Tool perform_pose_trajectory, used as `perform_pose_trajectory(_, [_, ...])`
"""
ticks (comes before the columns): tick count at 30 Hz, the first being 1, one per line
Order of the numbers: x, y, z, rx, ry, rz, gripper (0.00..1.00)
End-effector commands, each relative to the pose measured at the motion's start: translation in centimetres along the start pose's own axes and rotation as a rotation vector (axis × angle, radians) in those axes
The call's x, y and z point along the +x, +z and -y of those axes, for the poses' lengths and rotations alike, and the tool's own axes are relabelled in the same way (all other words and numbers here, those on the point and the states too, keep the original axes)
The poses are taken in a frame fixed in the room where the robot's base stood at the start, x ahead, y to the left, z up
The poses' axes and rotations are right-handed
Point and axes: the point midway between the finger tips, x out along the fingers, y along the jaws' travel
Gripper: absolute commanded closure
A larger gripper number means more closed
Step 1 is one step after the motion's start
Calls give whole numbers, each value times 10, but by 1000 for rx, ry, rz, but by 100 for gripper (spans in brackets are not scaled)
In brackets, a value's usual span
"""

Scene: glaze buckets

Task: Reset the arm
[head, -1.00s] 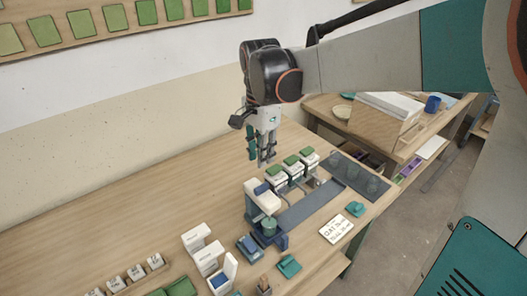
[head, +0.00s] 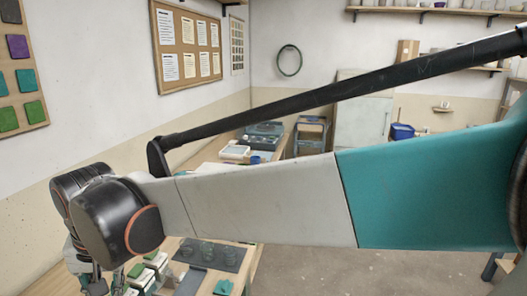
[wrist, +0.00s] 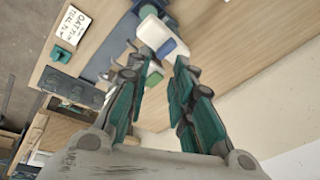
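My gripper (wrist: 155,72) fills the middle of the wrist view, its two teal-padded fingers apart with nothing held between them. In the head view my gripper (head: 97,281) hangs at the lower left, cut off by the bottom edge. It is above the workbench, close to green-lidded white containers (head: 137,271). My arm stretches across the head view from the right edge to the lower left. Beyond the fingertips in the wrist view is a white and blue object (wrist: 158,36), partly hidden by the fingers.
A dark mat (head: 233,257) with several clear glasses lies right of the containers, with a teal item (head: 222,287) nearby. The wrist view shows a lettered card (wrist: 71,24) on the bench. A wall with a pinboard (head: 187,50) stands behind; open floor (head: 330,275) lies right.

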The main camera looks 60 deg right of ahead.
Motion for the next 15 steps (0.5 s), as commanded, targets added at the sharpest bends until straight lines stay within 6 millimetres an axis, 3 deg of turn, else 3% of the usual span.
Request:
perform_pose_trajectory(9, [-6,44,-41,-433,-104,-192,78])
perform_pose_trajectory(15, [-2,61,-55,-632,-123,-297,78])
